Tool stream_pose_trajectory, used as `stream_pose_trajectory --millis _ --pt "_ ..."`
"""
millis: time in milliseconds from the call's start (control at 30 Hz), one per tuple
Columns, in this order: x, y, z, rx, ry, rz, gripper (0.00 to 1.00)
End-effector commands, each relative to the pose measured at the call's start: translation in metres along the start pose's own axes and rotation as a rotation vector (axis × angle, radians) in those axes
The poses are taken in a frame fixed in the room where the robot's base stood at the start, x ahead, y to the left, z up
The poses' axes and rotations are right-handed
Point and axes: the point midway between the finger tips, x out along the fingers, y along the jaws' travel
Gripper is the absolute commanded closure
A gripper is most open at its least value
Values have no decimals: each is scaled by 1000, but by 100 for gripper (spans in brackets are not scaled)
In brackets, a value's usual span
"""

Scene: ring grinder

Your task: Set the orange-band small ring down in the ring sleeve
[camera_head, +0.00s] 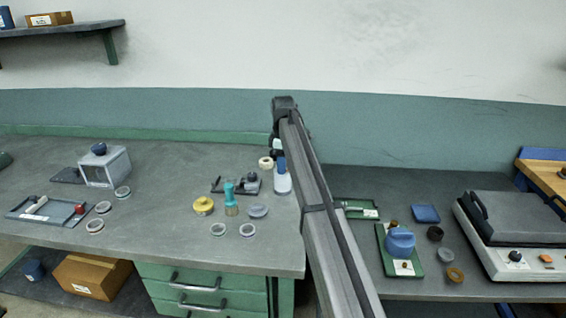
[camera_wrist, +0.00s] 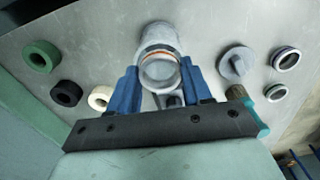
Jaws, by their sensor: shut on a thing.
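The orange-band small ring (camera_wrist: 160,68) is clear-walled with an orange stripe and sits between the two blue fingers of my gripper (camera_wrist: 160,82) in the wrist view. My gripper is shut on it. A pale grey rounded part, which looks like the ring sleeve (camera_wrist: 158,36), lies directly behind the ring. I cannot tell whether the ring is inside it or above it. In the head view, my gripper's blue finger (camera_head: 281,166) is over a whitish rounded base (camera_head: 283,186), partly hidden by my arm. The ring is not discernible there.
A cream ring (camera_head: 265,162) and a black fixture (camera_head: 236,186) stand close by on the left. A teal-handled brush (camera_head: 231,196), a yellow pot (camera_head: 203,205), a grey lidded disc (camera_head: 258,211) and banded rings (camera_head: 218,229) are nearer the front. Green (camera_wrist: 41,56) and black (camera_wrist: 66,93) rings also lie nearby.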

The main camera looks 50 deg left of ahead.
Motion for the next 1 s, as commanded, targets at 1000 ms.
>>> stream_pose_trajectory --millis 1000 --pt "-56 2 0 0 1 3 21"
